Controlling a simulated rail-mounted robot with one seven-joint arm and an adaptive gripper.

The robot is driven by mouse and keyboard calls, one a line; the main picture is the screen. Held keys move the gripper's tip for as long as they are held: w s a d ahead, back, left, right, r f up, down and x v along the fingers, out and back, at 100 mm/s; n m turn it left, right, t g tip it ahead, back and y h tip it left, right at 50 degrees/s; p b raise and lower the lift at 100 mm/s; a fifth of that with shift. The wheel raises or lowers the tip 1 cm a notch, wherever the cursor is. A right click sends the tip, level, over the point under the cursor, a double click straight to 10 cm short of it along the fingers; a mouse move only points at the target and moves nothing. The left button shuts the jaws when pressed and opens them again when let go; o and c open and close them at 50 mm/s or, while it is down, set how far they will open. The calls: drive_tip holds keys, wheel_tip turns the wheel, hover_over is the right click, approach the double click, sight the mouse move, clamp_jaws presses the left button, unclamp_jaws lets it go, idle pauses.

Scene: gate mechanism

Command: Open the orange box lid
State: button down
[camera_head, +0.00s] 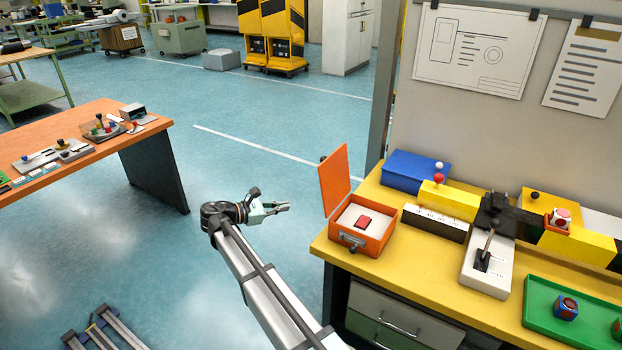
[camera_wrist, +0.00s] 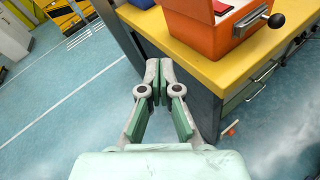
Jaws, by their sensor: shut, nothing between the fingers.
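The orange box (camera_head: 361,242) stands at the left front corner of the yellow table. Its orange lid (camera_head: 335,180) stands raised and upright at the box's left side. A red block (camera_head: 363,222) shows on a white surface inside the open box. In the wrist view, part of the orange box (camera_wrist: 210,38) shows at the top right, with a dark-knobbed latch handle (camera_wrist: 262,20) on it. My gripper (camera_head: 284,206) is left of the box, apart from it, over the floor. Its fingers (camera_wrist: 159,68) are shut and empty.
The yellow table (camera_head: 398,268) also holds a blue box (camera_head: 415,172), a lever unit (camera_head: 487,262) and a green tray (camera_head: 540,318). An orange-topped table (camera_head: 90,160) stands at the left. Open floor lies between the tables.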

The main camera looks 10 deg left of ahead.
sight(330, 178)
wheel_tip(330, 178, up, 7)
drive_tip(key=m+t, duration=0.5)
drive_tip(key=t, duration=0.1)
drive_tip(key=w+d+r+m+p, duration=0.1)
drive_tip(key=w+d+r+p, duration=0.2)
drive_tip(key=w+d+p, duration=0.2)
drive_tip(key=shift+s+d+f+x, duration=0.2)
drive_tip(key=shift+d+f+x, duration=0.15)
drive_tip(key=shift+x, duration=2.1)
